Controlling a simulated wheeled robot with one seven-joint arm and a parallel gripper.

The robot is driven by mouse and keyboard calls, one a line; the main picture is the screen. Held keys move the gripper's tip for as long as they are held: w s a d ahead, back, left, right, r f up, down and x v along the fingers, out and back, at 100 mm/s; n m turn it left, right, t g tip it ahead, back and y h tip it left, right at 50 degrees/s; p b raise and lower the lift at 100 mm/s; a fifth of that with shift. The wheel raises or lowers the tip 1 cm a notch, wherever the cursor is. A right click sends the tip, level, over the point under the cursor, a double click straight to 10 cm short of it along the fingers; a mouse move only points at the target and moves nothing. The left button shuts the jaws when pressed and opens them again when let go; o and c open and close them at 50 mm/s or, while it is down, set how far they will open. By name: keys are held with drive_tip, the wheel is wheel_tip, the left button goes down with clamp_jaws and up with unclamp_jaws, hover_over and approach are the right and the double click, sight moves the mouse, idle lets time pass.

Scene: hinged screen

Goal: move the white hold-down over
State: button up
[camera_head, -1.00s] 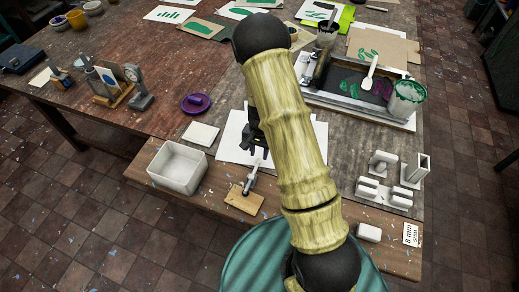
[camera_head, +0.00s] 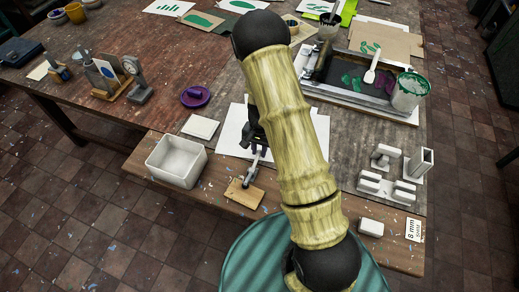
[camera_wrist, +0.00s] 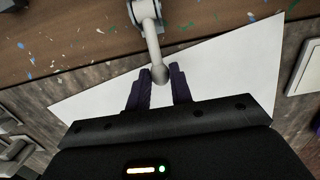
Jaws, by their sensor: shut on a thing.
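The white hold-down (camera_head: 250,175) is a slim pale lever hinged on a small wooden block (camera_head: 243,195) at the table's front edge. In the wrist view the hold-down (camera_wrist: 152,42) runs from a round pivot at the top down to a ball end. My gripper (camera_wrist: 161,82) has its two dark fingers on either side of that ball end, shut on it. In the head view my gripper (camera_head: 258,146) is partly hidden behind my arm, above a white sheet (camera_head: 231,130).
A white open box (camera_head: 177,162) stands left of the block. White holders (camera_head: 388,190) stand to the right, with a small white block (camera_head: 371,228) in front. A framed screen (camera_head: 365,95) and a paint tub (camera_head: 409,92) are at the back right.

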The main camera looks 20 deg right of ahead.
drive_tip(key=shift+a+r, duration=0.1)
drive_tip(key=shift+r, duration=0.3)
drive_tip(key=shift+s, duration=0.1)
drive_tip(key=shift+s+a+r+p, duration=0.2)
drive_tip(key=shift+r+p, duration=0.45)
drive_tip(key=shift+r, duration=0.05)
drive_tip(key=shift+s+r, duration=0.15)
drive_tip(key=shift+r, duration=0.05)
drive_tip(key=shift+a, duration=0.1)
drive_tip(key=shift+s+a+r+p, duration=0.3)
drive_tip(key=shift+s+r+p, duration=0.15)
drive_tip(key=shift+r+p, duration=0.3)
drive_tip(key=shift+s+r, duration=0.1)
drive_tip(key=shift+a+r, duration=0.1)
drive_tip(key=shift+a, duration=0.05)
